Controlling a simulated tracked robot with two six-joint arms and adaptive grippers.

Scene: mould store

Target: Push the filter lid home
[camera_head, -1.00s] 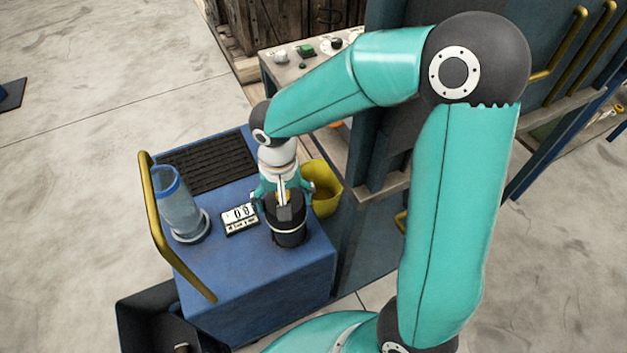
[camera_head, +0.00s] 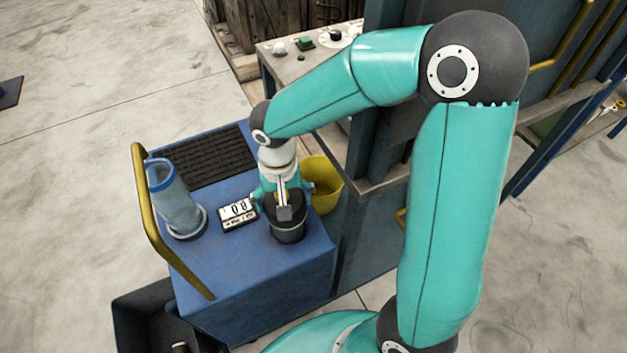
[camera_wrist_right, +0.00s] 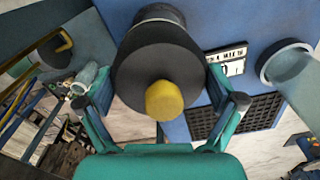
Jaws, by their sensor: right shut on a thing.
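The filter lid is a black disc (camera_wrist_right: 150,65) with a yellow knob (camera_wrist_right: 163,100) facing the right wrist camera. In the head view the lid (camera_head: 270,213) sits on top of a dark canister (camera_head: 288,236) on the blue cart. My right gripper (camera_head: 281,203) comes down from above. Its fingers (camera_wrist_right: 160,78) are shut on the lid, one on each side of its rim. The canister body (camera_wrist_right: 160,15) shows past the lid in the wrist view. The seam between lid and canister is partly hidden, so I cannot tell how fully it is seated. My left gripper is out of view.
On the blue cart (camera_head: 240,290) stand a display with digits (camera_head: 239,214), a clear blue cylinder (camera_head: 176,200) and a black ribbed mat (camera_head: 208,160). A yellow handle (camera_head: 150,225) edges the cart's left side. A yellow bucket (camera_head: 324,180) is close behind the gripper.

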